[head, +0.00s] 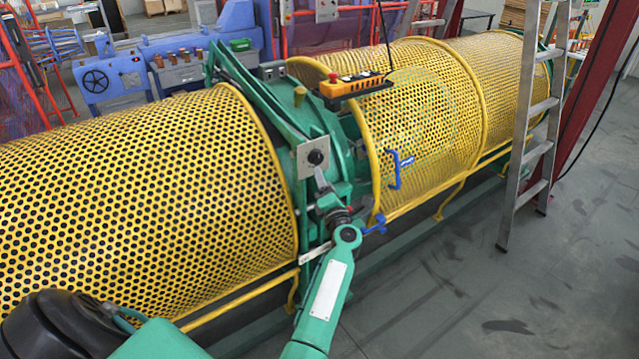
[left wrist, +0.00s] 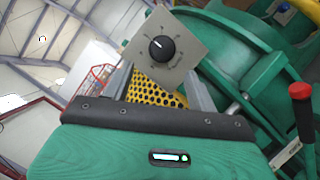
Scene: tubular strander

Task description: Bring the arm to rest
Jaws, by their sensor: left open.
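My left arm comes in from the bottom and reaches up to the green housing between the yellow perforated guards. My left gripper (head: 320,177) is just in front of a grey square plate (head: 305,161) with a round black knob (head: 316,157). In the left wrist view the two grey fingers of my left gripper (left wrist: 162,88) stand apart with nothing between them. The knob (left wrist: 162,48) and its plate (left wrist: 185,58) show beyond the fingertips. From these views I cannot tell whether a finger touches the plate. My right gripper is not in view.
A left guard (head: 140,190) and a right guard (head: 420,110) flank the housing. A blue handle (head: 396,168) is on the right guard. A red-topped lever (left wrist: 301,92) stands close by. A ladder (head: 528,130) stands right; floor (head: 500,290) in front is clear.

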